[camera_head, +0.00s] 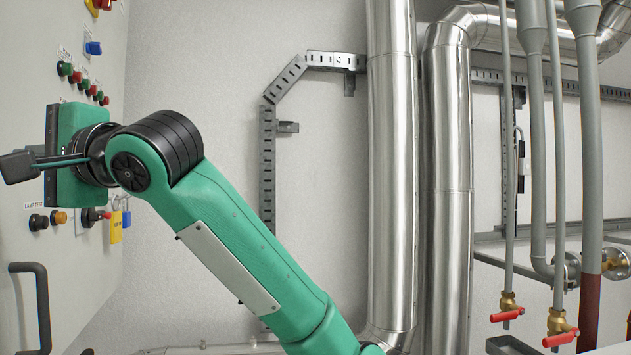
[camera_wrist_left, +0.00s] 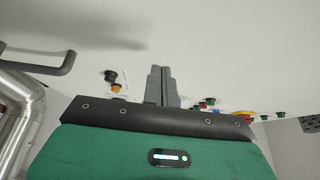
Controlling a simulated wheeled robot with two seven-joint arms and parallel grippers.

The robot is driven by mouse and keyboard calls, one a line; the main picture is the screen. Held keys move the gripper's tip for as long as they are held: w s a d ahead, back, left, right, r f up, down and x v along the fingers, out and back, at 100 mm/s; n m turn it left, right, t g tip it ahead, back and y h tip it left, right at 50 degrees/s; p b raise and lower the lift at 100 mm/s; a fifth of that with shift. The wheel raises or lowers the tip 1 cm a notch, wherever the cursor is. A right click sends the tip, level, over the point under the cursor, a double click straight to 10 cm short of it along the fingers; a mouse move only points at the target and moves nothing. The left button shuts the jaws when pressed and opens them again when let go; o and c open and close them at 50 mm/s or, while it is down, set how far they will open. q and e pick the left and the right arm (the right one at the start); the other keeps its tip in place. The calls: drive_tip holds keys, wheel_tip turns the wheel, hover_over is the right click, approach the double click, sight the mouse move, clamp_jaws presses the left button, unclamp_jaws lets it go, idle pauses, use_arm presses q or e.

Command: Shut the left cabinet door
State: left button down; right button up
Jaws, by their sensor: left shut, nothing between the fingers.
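The cabinet door (camera_head: 90,262) is a pale panel with a black bar handle (camera_head: 42,305), seen at a steep angle along the left of the head view. Its pale face (camera_wrist_left: 230,50) and the handle (camera_wrist_left: 45,68) also show in the left wrist view. How far the door stands open I cannot tell. My left gripper (camera_head: 18,167), on a green arm, points left in front of the panel, above the handle. In the left wrist view its fingers (camera_wrist_left: 160,72) are together and empty, pointing at the panel. Whether they touch it I cannot tell. My right gripper is not in view.
Several buttons (camera_head: 65,69), a blue switch (camera_head: 93,48) and yellow and blue padlocks (camera_head: 116,226) stick out from the panel. Silver pipes (camera_head: 393,160) rise at the centre, with red-handled valves (camera_head: 507,315) at the right.

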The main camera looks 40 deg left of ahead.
use_arm(q)
drive_tip(key=s+a+b, duration=0.3)
drive_tip(key=s+a, duration=0.4)
drive_tip(key=s, duration=0.5)
drive_tip(key=shift+s+a+r+b, duration=0.3)
drive_tip(key=shift+a+r+b, duration=0.05)
drive_tip(key=shift+a+r, duration=0.05)
drive_tip(key=shift+w+d+f, duration=0.1)
drive_tip(key=shift+w, duration=0.05)
